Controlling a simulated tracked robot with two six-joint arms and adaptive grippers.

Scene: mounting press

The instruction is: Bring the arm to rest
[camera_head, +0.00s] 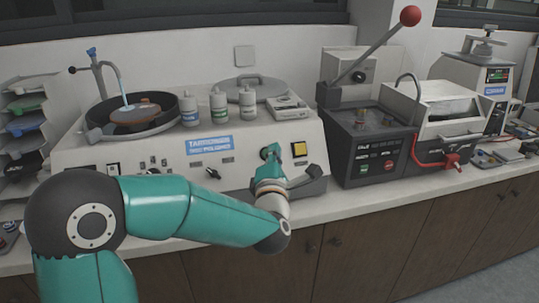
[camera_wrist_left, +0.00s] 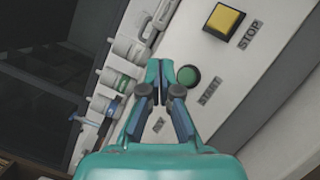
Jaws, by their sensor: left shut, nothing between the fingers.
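My left arm reaches in from the left in the head view. Its gripper (camera_head: 270,152) is in front of the panel of the grey-white polisher (camera_head: 120,155), just left of the yellow stop button (camera_head: 299,149). In the left wrist view the left gripper (camera_wrist_left: 160,68) is shut and empty. Its fingertips show beside the round green start button (camera_wrist_left: 187,76); I cannot tell whether they touch the panel. The yellow stop button also shows in the left wrist view (camera_wrist_left: 224,20). My right gripper is not in view.
Several bottles (camera_head: 218,104) stand on the polisher, right of its round basin (camera_head: 164,120). A press with a red-knobbed lever (camera_head: 410,16) stands to the right. A tray rack (camera_head: 28,125) is at the far left.

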